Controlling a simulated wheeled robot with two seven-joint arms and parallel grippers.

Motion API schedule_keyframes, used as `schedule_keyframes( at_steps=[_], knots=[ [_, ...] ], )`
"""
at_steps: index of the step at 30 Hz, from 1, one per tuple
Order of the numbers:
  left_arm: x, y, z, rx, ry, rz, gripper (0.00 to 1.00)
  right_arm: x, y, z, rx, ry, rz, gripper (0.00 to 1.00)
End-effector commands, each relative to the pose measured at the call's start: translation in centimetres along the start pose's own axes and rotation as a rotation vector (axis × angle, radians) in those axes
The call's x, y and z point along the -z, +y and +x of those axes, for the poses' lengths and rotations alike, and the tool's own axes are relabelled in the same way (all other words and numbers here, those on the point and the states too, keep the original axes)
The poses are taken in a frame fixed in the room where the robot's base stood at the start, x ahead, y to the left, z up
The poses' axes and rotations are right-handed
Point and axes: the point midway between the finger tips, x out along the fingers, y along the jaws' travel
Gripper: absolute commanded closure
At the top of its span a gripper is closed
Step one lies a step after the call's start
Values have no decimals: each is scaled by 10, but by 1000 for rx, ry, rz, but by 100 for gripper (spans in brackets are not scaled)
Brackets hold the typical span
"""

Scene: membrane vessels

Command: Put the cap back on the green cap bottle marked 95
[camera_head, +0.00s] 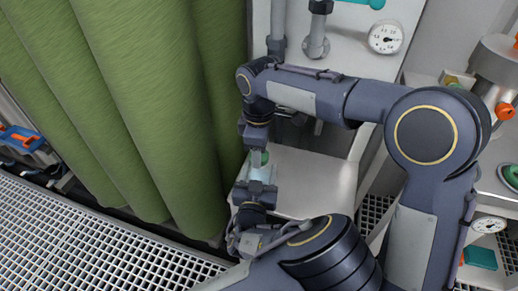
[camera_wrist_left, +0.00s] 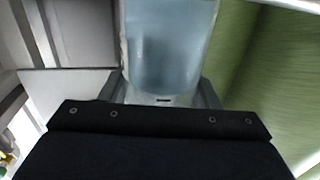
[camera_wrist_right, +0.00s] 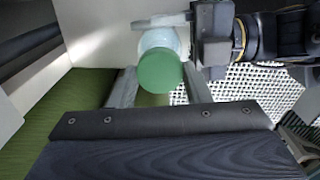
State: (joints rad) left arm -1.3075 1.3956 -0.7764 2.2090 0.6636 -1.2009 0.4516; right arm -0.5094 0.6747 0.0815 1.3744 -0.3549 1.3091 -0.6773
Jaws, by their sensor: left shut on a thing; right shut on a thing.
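The bottle is pale blue and translucent. It fills the top of the left wrist view (camera_wrist_left: 165,45) between my left gripper's fingers (camera_wrist_left: 160,92), which are shut on it. In the head view the bottle (camera_head: 261,172) is small, held from below by that gripper. The green cap (camera_wrist_right: 160,72) faces the right wrist camera, with my right gripper's fingers (camera_wrist_right: 160,86) shut on its sides. The bottle lies directly behind the cap, in line with it. I cannot tell whether cap and bottle touch or a gap remains. No number 95 is readable.
Green cylindrical membrane vessels (camera_head: 150,100) stand close on the left. A pale box-like surface (camera_head: 315,180) is just right of the grippers. A white gauge (camera_head: 385,37) and pipes are at the back. Grated floor (camera_head: 90,240) lies at lower left.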

Motion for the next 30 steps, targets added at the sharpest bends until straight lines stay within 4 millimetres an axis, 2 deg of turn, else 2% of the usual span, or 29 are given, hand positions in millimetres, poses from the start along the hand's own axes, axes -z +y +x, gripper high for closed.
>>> schedule_keyframes(
  at_steps=[5,15,30],
  knots=[
    [0,0,0,0,0,0,85,0,0,2,0,0,0,77],
    [0,0,0,0,0,0,85,0,0,18,1,-1,0,77],
    [0,0,0,0,0,0,85,0,0,18,0,0,0,77]
  ],
)
